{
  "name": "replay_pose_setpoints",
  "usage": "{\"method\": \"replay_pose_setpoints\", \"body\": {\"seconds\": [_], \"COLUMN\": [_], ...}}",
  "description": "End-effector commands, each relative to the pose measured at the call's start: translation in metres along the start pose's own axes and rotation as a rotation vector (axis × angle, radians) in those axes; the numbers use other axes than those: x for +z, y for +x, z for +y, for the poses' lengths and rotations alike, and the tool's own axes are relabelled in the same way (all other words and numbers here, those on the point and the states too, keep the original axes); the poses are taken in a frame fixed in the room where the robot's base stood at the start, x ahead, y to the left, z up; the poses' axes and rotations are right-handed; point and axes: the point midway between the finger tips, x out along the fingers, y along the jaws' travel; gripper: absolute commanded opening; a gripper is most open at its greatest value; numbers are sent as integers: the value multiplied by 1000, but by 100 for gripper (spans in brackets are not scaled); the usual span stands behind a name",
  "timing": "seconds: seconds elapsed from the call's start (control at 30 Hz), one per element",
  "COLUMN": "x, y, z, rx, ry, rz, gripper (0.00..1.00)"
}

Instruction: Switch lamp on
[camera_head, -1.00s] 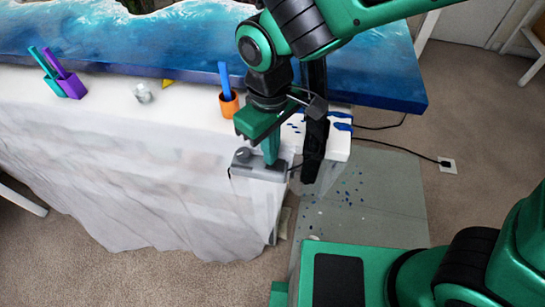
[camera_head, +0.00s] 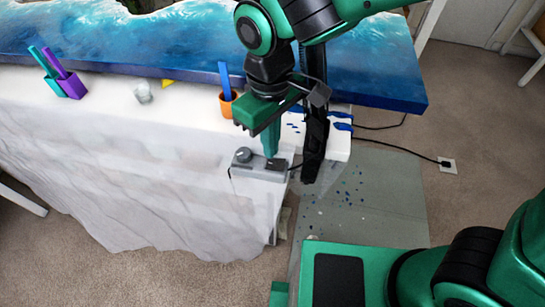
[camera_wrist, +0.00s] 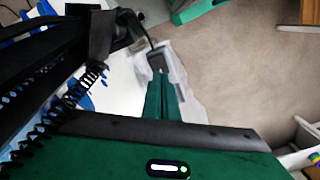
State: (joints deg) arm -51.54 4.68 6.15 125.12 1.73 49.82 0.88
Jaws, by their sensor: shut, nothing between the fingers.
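A grey control box (camera_head: 256,172) sits at the front right corner of the white-covered table. It has a round knob (camera_head: 243,155) on its left and a dark switch-like patch (camera_head: 278,164) on its right. My gripper (camera_head: 271,155) is shut and empty, pointing down at that dark patch; I cannot tell whether it touches. In the wrist view my shut fingers (camera_wrist: 158,78) end at the box's dark part. A black upright piece (camera_head: 314,140) stands just right of my gripper; I cannot tell whether it is the lamp. No lit lamp is evident.
A blue resin slab (camera_head: 150,45) lies along the table's back. An orange cup (camera_head: 228,104) with a blue stick, a clear cup (camera_head: 143,93) and a purple and teal holder pair (camera_head: 72,86) stand before it. A cord runs to a floor outlet (camera_head: 447,165).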

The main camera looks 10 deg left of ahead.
Motion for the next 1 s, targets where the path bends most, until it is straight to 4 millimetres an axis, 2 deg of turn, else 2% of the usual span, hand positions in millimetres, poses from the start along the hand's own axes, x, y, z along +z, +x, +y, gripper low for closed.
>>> {"method": "replay_pose_setpoints", "body": {"seconds": [0.5, 1.0], "x": [0, 0], "y": [-35, -40], "z": [0, 0], "rx": [0, 0], "ry": [0, 0], "rz": [2, 0], "gripper": [0, 0]}}
